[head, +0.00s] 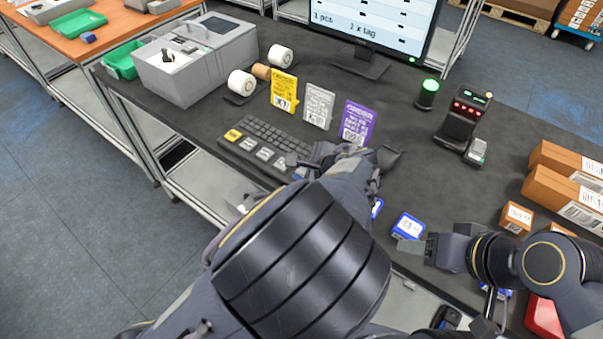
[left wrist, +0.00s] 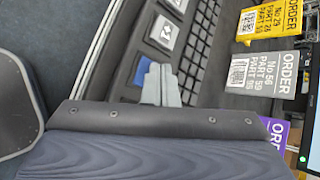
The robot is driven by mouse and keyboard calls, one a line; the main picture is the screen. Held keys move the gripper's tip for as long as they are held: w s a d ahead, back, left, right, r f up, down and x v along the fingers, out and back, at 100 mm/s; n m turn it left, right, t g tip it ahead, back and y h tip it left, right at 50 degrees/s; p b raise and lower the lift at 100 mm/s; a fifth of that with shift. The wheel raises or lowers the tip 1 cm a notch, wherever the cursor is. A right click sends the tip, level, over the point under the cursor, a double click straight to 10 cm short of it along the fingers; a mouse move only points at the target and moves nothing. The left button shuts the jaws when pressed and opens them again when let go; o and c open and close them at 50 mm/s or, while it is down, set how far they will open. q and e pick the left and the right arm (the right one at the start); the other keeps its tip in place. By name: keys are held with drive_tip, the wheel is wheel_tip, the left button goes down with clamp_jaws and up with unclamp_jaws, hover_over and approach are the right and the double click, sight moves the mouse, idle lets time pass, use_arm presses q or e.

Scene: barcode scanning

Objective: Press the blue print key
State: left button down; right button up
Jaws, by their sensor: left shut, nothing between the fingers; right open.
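The black keyboard (head: 262,140) lies on the dark table, with a row of large keys along its near side. The yellow key (head: 233,135) is at the left end, with pale keys (head: 264,153) beside it. The blue print key (left wrist: 141,71) shows in the left wrist view at the end of this row, partly covered by my gripper. My left gripper (left wrist: 163,84) is shut and empty, its grey tips right at the blue key; I cannot tell whether they touch. In the head view my arm mostly hides this spot. My right gripper (head: 424,248) is open beside a blue-and-white item (head: 408,226).
Yellow (head: 284,92), grey (head: 318,106) and purple (head: 356,122) order cards stand behind the keyboard. A monitor (head: 370,25), a grey printer (head: 195,60) and a scanner in its stand (head: 462,118) are farther back. Cardboard boxes (head: 565,185) sit at the right.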

idle(0.4)
use_arm(q)
drive_tip(key=shift+r+p, duration=0.7)
drive_tip(key=shift+r, duration=0.1)
wheel_tip(320, 180, up, 5)
drive_tip(key=p, duration=0.4)
idle(0.6)
